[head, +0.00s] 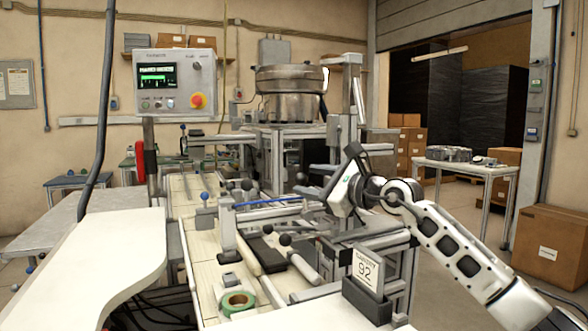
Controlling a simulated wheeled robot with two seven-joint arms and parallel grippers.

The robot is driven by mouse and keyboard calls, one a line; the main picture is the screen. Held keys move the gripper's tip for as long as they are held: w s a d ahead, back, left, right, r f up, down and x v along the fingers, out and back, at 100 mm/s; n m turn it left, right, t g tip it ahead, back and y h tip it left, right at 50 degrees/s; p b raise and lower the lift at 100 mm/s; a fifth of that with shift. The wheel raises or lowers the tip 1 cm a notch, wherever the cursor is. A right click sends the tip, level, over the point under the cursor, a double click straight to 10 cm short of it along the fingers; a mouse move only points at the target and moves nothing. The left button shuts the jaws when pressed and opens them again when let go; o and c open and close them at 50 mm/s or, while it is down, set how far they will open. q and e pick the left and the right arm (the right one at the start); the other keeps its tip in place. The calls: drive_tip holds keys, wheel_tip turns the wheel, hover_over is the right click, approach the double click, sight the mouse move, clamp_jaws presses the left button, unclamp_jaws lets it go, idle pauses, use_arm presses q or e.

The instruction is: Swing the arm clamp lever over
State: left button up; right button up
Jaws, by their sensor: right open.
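Several levers with round ball knobs stand on the machine bench in the middle of the head view. One dark ball-knob lever (285,240) is near the centre, and another dark knob (267,229) is beside it. A blue-grey knob (204,196) stands upright further left. I cannot tell which is the arm clamp lever. My right gripper (316,194) reaches in from the right above the bench, beyond and right of the central knobs. It is open, and its fingers are small and partly lost against the machine. It appears apart from the knobs. My left gripper is out of view.
A green tape reel (237,303) lies at the bench's near end. A card holder marked 92 (367,280) stands near right, close below my right arm. A control panel (174,86) and a metal bowl (291,100) rise behind.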

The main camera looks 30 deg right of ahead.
drive_tip(key=x, duration=0.5)
drive_tip(key=shift+w+a+p, duration=0.1)
drive_tip(key=shift+w+p, duration=0.2)
drive_tip(key=shift+p, duration=0.1)
clamp_jaws()
